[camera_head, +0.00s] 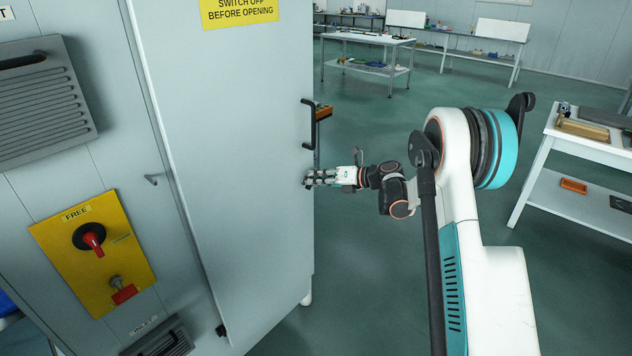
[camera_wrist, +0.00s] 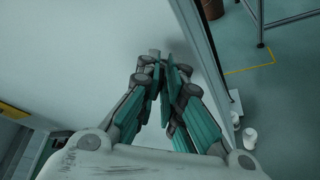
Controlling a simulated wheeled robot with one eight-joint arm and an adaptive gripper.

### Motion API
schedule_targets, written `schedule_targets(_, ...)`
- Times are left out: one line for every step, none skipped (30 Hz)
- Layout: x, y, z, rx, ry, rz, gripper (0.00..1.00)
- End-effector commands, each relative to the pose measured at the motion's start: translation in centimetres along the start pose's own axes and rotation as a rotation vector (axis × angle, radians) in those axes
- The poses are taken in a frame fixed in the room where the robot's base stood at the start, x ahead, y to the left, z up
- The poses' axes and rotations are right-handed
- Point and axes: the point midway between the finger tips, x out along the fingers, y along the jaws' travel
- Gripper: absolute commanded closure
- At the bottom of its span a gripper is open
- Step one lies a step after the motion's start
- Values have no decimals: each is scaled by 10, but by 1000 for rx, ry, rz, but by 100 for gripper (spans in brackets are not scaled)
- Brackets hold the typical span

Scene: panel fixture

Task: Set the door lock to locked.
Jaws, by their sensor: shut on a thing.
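The grey cabinet door (camera_head: 240,130) fills the middle of the head view, with a black bar handle (camera_head: 309,124) near its right edge. My gripper (camera_head: 308,180) is at the door face below that handle, close to the right edge. In the wrist view its fingers (camera_wrist: 160,62) come together on a small grey part, the door lock (camera_wrist: 154,53), which stands out from the pale door. The fingers hide most of the lock, so its turn position and any marking cannot be read.
A yellow plate (camera_head: 92,262) on the left carries a red and black rotary switch (camera_head: 91,240) under a FREE label. A vent grille (camera_head: 40,95) is above it. Workbenches stand behind and a table (camera_head: 575,150) at right. Green floor lies open beyond the door edge.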

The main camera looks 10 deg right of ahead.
Motion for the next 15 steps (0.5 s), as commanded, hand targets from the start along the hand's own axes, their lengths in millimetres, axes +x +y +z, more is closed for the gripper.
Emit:
schedule_targets(0,-4,-1,41,-1,16,100)
schedule_targets(0,-5,-1,68,-2,27,100)
schedule_targets(0,-6,-1,103,-2,41,100)
schedule_targets(0,-6,-1,129,-1,53,100)
schedule_targets(0,-7,-1,155,-2,64,100)
schedule_targets(0,-8,-2,190,-2,78,100)
schedule_targets(1,-9,-2,217,-2,89,100)
schedule_targets(1,-10,-2,243,-1,101,100)
schedule_targets(1,-10,-2,278,-1,114,100)
schedule_targets(1,-11,-2,304,-2,126,100)
schedule_targets(1,-12,-3,331,-2,137,100)
schedule_targets(1,-13,-3,365,-1,151,100)
schedule_targets(2,-13,-4,392,-1,162,100)
schedule_targets(2,-14,-4,416,-1,172,100)
schedule_targets(2,-15,-4,449,-2,186,100)
